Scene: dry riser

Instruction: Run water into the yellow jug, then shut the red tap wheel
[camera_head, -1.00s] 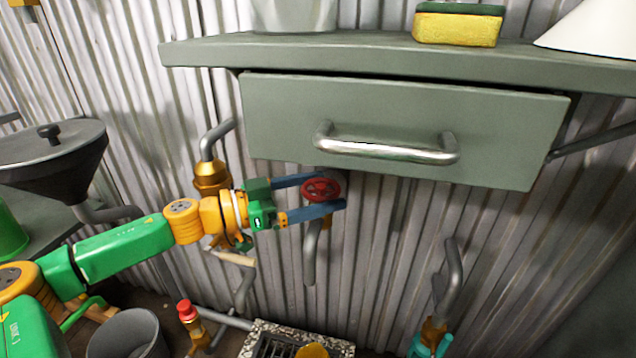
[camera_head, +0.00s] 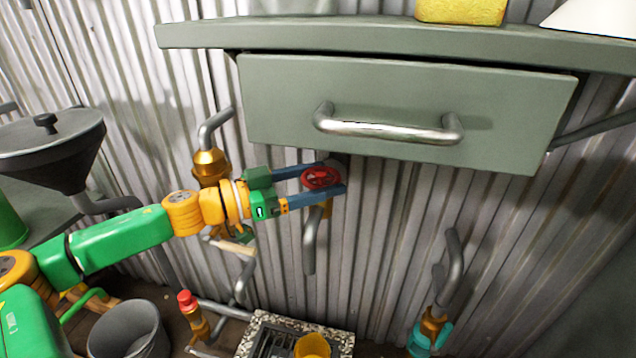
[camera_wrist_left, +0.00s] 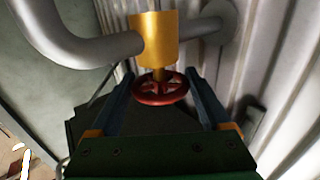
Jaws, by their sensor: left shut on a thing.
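The red tap wheel (camera_head: 321,178) sits on a brass tap body below the drawer. My left gripper (camera_head: 338,177) is shut on the wheel, with one blue finger on each side of its rim. The left wrist view shows the wheel (camera_wrist_left: 160,88) between the fingers, beside the brass body (camera_wrist_left: 155,38). The grey spout (camera_head: 309,245) hangs down under the tap, and I see no water stream below it. The yellow jug (camera_head: 312,345) stands at the grate below, cut off by the bottom edge. Its inside cannot be made out. My right gripper is out of view.
A drawer (camera_head: 400,95) with a steel handle juts out just above the tap. A speckled drain block (camera_head: 258,330) lies below. A grey bucket (camera_head: 128,332), a red-topped valve (camera_head: 187,301) and a teal-handled tap (camera_head: 430,335) stand low down. A funnel (camera_head: 50,150) is at left.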

